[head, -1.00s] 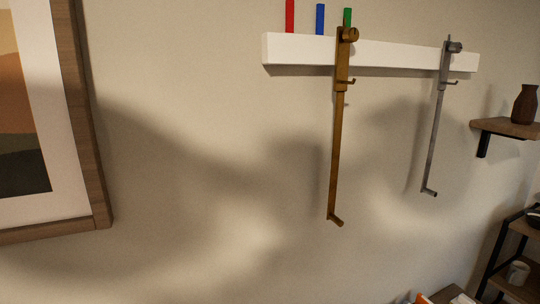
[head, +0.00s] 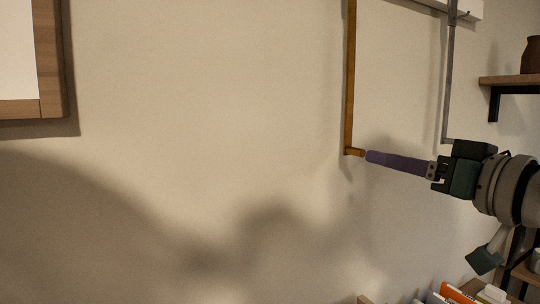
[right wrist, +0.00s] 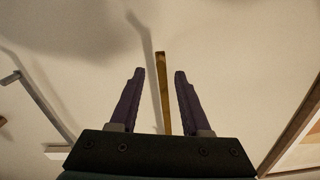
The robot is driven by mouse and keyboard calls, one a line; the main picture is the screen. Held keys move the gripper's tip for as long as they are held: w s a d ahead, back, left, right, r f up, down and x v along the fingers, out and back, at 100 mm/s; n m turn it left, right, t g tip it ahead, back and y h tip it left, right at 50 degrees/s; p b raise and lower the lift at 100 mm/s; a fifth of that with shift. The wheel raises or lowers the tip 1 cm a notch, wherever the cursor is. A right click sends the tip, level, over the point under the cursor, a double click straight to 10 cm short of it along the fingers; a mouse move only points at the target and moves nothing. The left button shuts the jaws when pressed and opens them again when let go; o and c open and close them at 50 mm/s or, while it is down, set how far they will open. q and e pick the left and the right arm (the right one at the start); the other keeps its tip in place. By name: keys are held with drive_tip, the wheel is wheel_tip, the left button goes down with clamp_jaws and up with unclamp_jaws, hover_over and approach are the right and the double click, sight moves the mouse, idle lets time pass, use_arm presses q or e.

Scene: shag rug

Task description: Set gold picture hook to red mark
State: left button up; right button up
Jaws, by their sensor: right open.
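The gold picture hook (head: 350,80) hangs down the wall as a long thin rod with a short peg at its lower end. Its upper part is outside the head view. My right gripper (head: 368,156) comes from the right, its purple fingers at the peg. In the right wrist view, the gold rod (right wrist: 164,95) shows between the two spread fingers of the open right gripper (right wrist: 157,73), with space on both sides. Whether a finger touches it I cannot tell. The red mark is out of view now. My left gripper is not in view.
A grey hook (head: 449,80) hangs right of the gold one from the white rail (head: 468,8), close above my right gripper. A wooden shelf (head: 510,80) holds a brown vase (head: 532,56). A framed picture (head: 50,60) hangs at the left. The wall between is clear.

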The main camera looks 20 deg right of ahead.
sight(355, 152)
drive_tip(key=w, duration=0.2)
drive_tip(key=w+p, duration=0.1)
drive_tip(key=w, duration=0.3)
drive_tip(key=shift+w+a+r+p, duration=0.1)
drive_tip(key=shift+w+a+p, duration=0.2)
drive_tip(key=shift+w, duration=0.65)
clamp_jaws()
drive_tip(key=shift+a, duration=0.1)
idle(0.5)
